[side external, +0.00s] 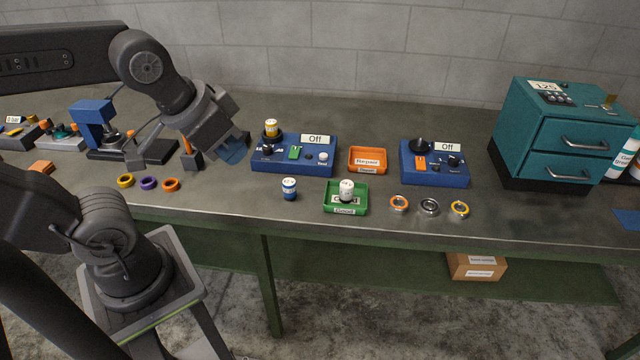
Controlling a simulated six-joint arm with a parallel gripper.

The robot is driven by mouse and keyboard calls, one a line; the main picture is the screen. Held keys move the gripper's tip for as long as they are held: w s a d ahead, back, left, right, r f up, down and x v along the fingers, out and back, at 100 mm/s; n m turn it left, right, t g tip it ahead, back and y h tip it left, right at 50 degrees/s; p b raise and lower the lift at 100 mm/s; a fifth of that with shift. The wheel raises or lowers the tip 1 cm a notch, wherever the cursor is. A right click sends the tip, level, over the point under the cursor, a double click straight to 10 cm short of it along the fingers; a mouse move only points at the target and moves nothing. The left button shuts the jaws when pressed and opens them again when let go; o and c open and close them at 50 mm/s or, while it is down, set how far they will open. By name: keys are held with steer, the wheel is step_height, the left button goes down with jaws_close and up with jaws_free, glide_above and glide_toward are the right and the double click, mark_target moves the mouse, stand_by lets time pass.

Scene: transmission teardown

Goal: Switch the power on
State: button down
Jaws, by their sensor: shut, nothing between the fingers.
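A blue control box (262,167) stands mid-bench with a sign reading "Off" (318,139). It carries a green switch (294,153), a dark knob and a yellow-and-white cylinder (271,127). A second blue box (434,179) to the right has an orange switch (420,163), black knobs and its own "Off" sign (447,147). My gripper (234,152) is shut and empty, just left of the first box and apart from the green switch in the picture. Its fingertips are small and partly hidden by the wrist. Which switch is the power switch cannot be told.
An orange tray (368,169) sits between the boxes. A green tray (345,210) with a white cylinder (347,190) and a blue-and-white cylinder (289,189) are in front. Several rings lie near the front edge. A teal drawer cabinet (530,125) stands right.

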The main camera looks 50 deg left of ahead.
steer(key=w+a+r+m+g, duration=0.1)
steer(key=w+a+m, duration=0.25)
steer(key=w, duration=0.55)
steer(key=m+g+y, duration=0.1)
steer(key=m+g, duration=0.2)
steer(key=m, duration=0.3)
glide_above(295, 148)
steer(key=s+d, duration=0.2)
step_height(295, 148, down, 10)
steer(key=shift+a+n, duration=0.1)
steer(key=shift+n, duration=0.15)
steer(key=f, duration=0.4)
steer(key=w+a+f, duration=0.1)
steer(key=f, duration=0.8)
steer(key=shift+w+a+f, duration=0.25)
steer(key=shift+f, duration=0.05)
